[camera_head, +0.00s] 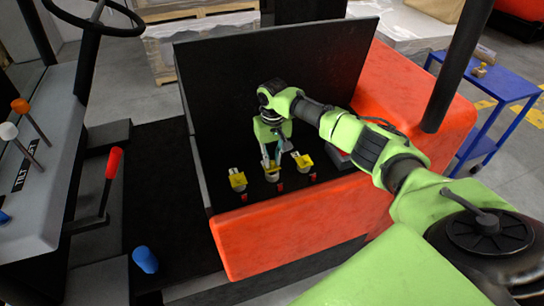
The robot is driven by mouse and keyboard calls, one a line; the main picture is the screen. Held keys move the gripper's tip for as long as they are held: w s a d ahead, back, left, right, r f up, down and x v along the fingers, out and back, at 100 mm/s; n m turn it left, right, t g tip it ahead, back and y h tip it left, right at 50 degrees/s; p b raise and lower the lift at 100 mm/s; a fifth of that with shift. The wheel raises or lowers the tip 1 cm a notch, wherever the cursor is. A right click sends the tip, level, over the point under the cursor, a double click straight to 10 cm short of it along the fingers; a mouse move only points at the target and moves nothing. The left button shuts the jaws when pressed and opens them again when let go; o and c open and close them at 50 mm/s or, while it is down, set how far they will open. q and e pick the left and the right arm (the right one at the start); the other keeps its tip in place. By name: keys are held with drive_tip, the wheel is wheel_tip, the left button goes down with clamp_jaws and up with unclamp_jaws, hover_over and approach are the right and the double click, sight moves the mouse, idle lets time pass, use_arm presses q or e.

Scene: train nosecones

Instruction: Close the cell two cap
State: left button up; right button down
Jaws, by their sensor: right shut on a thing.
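Three yellow caps sit in a row inside the open black compartment of the red vehicle body. The left yellow cap (238,179) looks tilted up on its cell. The middle yellow cap (271,170) is under my right gripper (269,155). The right yellow cap (302,161) stands beside it. My right gripper points down and is shut on the middle cap, its fingers partly hiding it. Small red parts show in front of the caps. My left gripper is not in view.
The raised black lid (225,90) stands behind my right gripper. The red body edge (300,220) runs in front. A black post (455,70) rises at right, near a blue cart (500,85). A red-handled lever (112,165) and steering wheel (95,22) are at left.

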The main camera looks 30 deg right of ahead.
sight(274, 169)
drive_tip(key=shift+s+a+f+t+p, duration=0.15)
drive_tip(key=shift+s+t+p, duration=0.35)
drive_tip(key=shift+p, duration=0.9)
drive_tip(key=shift+s+d+f+t+p, duration=0.1)
drive_tip(key=shift+s+t+p, duration=0.15)
drive_tip(key=shift+t+p, duration=0.75)
drive_tip(key=shift+s+a+f+h+p, duration=0.15)
drive_tip(key=shift+h+p, duration=0.15)
drive_tip(key=shift+p, duration=0.4)
drive_tip(key=shift+s+f+t+p, duration=0.2)
drive_tip(key=shift+f+t+p, duration=0.1)
drive_tip(key=shift+t+p, duration=0.15)
drive_tip(key=shift+s+f+t+h, duration=0.1)
drive_tip(key=shift+f+t+h, duration=0.2)
drive_tip(key=shift+t, duration=0.25)
drive_tip(key=c, duration=2)
unclamp_jaws()
drive_tip(key=shift+o, duration=0.2)
drive_tip(key=v, duration=1.2)
